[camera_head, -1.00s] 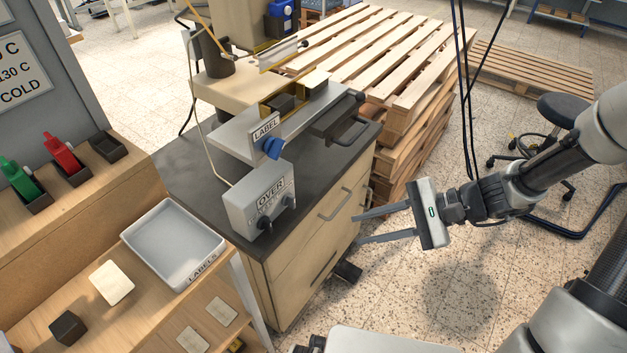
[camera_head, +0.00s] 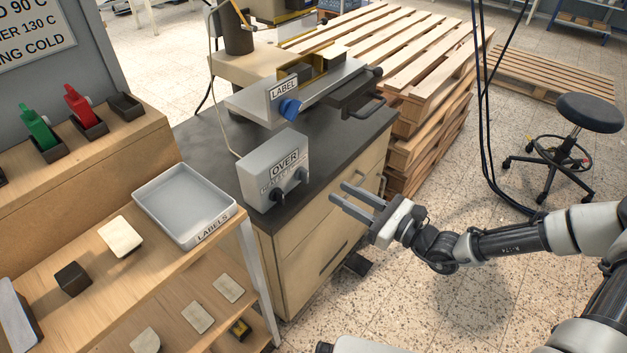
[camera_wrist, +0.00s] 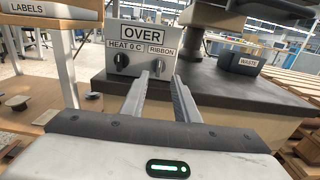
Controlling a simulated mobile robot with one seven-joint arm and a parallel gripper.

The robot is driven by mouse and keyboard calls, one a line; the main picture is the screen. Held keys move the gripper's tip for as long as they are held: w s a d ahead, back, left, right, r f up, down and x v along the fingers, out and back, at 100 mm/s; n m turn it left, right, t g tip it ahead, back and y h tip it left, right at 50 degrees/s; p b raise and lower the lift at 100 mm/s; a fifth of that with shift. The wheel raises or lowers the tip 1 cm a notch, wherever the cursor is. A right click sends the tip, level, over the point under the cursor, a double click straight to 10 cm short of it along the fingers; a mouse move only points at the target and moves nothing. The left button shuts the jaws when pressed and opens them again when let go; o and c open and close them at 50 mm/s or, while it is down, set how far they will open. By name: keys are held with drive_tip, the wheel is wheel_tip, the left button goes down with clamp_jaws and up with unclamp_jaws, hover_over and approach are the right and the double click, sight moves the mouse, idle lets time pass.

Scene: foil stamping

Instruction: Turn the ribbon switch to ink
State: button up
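The grey control box (camera_head: 275,165) stands on the dark cabinet top with an OVER sign on it. In the wrist view it bears HEAT 0 C and RIBBON labels. The ribbon switch (camera_wrist: 157,66) is the dark right-hand knob under the RIBBON label. It also shows on the box in the head view (camera_head: 302,175). Its pointer setting is too small to read. The heat knob (camera_wrist: 121,62) is on the left. My gripper (camera_head: 338,192) is open and empty, in front of the box, fingers pointing at it. In the wrist view the fingertips (camera_wrist: 160,76) lie around the ribbon knob's line of sight, apparently short of it.
The stamping press with a LABEL plate (camera_head: 283,89) and blue knob stands behind the box. A labels tray (camera_head: 190,205) is on the wooden shelf at left.

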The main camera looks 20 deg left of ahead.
sight(308, 175)
drive_tip(key=b+x, duration=0.1)
drive_tip(key=x, duration=0.9)
drive_tip(key=shift+b, duration=0.35)
clamp_jaws()
